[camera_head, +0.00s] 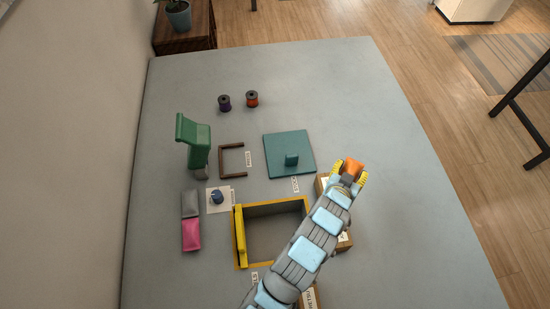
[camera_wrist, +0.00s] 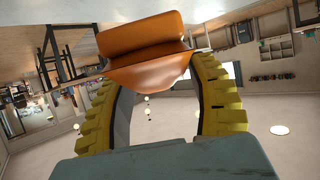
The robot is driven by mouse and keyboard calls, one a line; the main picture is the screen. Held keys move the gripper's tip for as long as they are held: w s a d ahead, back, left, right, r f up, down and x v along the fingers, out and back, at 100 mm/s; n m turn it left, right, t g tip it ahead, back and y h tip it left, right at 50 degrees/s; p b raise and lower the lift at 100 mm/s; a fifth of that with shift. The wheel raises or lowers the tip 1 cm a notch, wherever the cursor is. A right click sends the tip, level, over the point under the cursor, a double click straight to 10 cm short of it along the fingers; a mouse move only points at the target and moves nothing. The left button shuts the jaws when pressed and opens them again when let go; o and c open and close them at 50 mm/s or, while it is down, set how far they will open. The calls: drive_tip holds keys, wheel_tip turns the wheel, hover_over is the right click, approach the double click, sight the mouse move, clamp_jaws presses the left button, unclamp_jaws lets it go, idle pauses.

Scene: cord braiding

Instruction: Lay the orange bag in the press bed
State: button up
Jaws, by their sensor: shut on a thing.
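My gripper (camera_head: 348,175) is shut on the orange bag (camera_head: 354,166), over the right part of the table, beside the teal plate. In the wrist view the orange bag (camera_wrist: 145,60) sits between the yellow fingertips of my gripper (camera_wrist: 148,72). The labels are too small to read, so I cannot tell for sure which thing is the press bed. A yellow-edged open box (camera_head: 275,204) lies left of my arm. A brown three-sided frame (camera_head: 223,162) lies on the table further back, beside a green stand (camera_head: 195,140).
A teal plate with a knob (camera_head: 285,140) lies behind the box. Grey (camera_head: 190,203) and pink (camera_head: 191,236) bags lie at left, near a blue knob (camera_head: 217,197) on a white card. Two spools (camera_head: 252,99) stand at the back. Brown boxes (camera_head: 345,241) are partly hidden by my arm.

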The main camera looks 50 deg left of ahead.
drive_tip(key=s+a+f+n+g+y+b, duration=0.2)
drive_tip(key=s+a+f+n+g+y, duration=0.15)
drive_tip(key=s+a, duration=1)
drive_tip(key=s+a+f+n+g+y+b, duration=0.25)
drive_tip(key=s+a+n, duration=0.25)
drive_tip(key=s+a, duration=0.85)
drive_tip(key=shift+m+y, duration=0.25)
drive_tip(key=shift+y, duration=0.15)
drive_tip(key=b+x, duration=0.1)
drive_tip(key=x, duration=0.4)
drive_tip(key=w+d+f+b+x, duration=0.1)
drive_tip(key=x, duration=0.5)
drive_tip(key=d+f+b+x, duration=0.1)
drive_tip(key=b+x, duration=0.1)
drive_tip(key=x, duration=0.3)
drive_tip(key=shift+w+a+f, duration=0.2)
drive_tip(key=shift+w+f, duration=0.1)
drive_tip(key=shift+w, duration=0.2)
drive_tip(key=shift+w+a+f, duration=0.15)
drive_tip(key=shift+a+f, duration=0.05)
drive_tip(key=shift+f, duration=0.2)
drive_tip(key=shift+w+f+b, duration=0.1)
drive_tip(key=shift+f+b, duration=0.45)
drive_tip(key=shift+f, duration=0.95)
drive_tip(key=shift+f, duration=0.2)
drive_tip(key=o, duration=1.1)
